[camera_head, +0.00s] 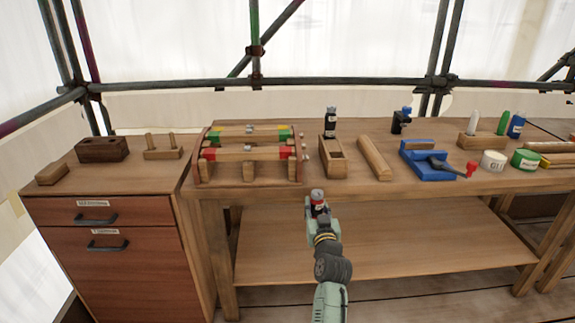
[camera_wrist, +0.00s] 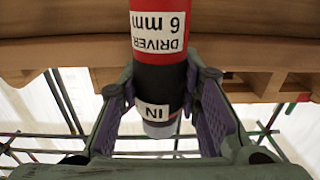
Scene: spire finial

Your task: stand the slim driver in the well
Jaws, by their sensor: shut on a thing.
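My gripper (camera_head: 320,212) is shut on a red and black cylinder, the driver (camera_head: 317,197), in front of the bench's front edge. In the wrist view the driver (camera_wrist: 158,72) sits between the two finger pads. Its white labels read "DRIVER 6 mm" and "IN", upside down from this camera, and a pale end shows below the black part. A narrow wooden box (camera_head: 332,163) with an opening in its top stands on the bench beyond my gripper; it may be the well. Its inside is too small to make out.
A black labelled cylinder (camera_head: 331,122) stands behind the box. A wooden rack (camera_head: 247,171) with coloured bars is to the left, and a wooden bar (camera_head: 373,158) and blue tool (camera_head: 428,162) are to the right. The bench's front strip (camera_head: 350,188) is mostly clear.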

